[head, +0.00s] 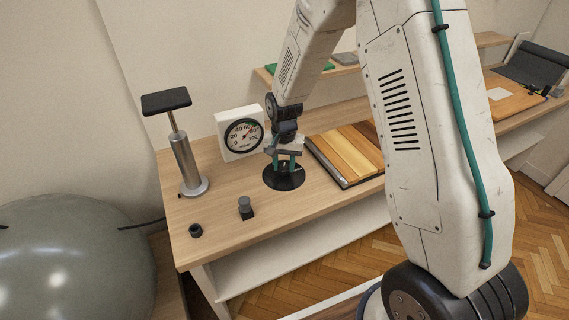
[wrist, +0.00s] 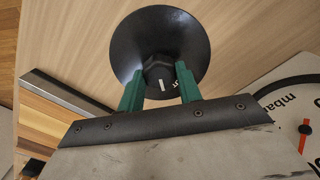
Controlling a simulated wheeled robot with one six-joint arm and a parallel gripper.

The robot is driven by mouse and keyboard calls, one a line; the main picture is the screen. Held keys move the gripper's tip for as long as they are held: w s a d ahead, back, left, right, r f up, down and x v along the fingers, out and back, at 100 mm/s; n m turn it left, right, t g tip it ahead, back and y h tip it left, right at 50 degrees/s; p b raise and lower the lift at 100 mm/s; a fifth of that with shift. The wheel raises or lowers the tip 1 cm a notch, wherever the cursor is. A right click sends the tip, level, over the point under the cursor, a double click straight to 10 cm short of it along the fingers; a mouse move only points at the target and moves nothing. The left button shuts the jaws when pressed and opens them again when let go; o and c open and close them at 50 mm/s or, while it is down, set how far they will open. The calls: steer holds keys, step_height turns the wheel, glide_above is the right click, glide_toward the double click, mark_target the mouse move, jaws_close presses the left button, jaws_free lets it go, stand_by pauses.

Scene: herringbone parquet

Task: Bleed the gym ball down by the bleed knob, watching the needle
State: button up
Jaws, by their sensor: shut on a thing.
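My gripper (head: 286,164) points down at the bench, its green fingers on either side of the black bleed knob (wrist: 157,71). The wrist view shows the gripper (wrist: 160,84) shut on the knob, which has a white mark on its face. The knob stands in the middle of a round black base (head: 284,184); the fingers mostly hide it in the head view. The white box gauge (head: 226,122) stands just behind; its needle is too small to read. In the wrist view the gauge dial (wrist: 288,101) is cut off. The grey gym ball (head: 75,262) sits at the lower left.
A hand pump (head: 186,165) with a black handle stands at the bench's left. A small black knobbed block (head: 246,208) and a black ring (head: 196,231) lie near the front edge. A board of wood strips (head: 345,153) lies right of the gripper.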

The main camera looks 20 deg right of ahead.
mark_target(284, 167)
stand_by(0.3)
steer(key=o, duration=1)
steer(key=shift+r, duration=0.1)
step_height(284, 167, up, 8)
steer(key=shift+f, duration=0.15)
steer(key=shift+s, duration=0.15)
steer(key=s+d+r+n, duration=0.1)
steer(key=s+r+n, duration=0.1)
steer(key=s+r, duration=0.5)
steer(key=s+d+r+n+t, duration=0.1)
steer(key=s+r, duration=0.6)
steer(key=s, duration=0.8)
steer(key=s+d+r+n, duration=0.1)
steer(key=s+r+n, duration=0.2)
steer(key=s+r, duration=0.4)
steer(key=s, duration=0.4)
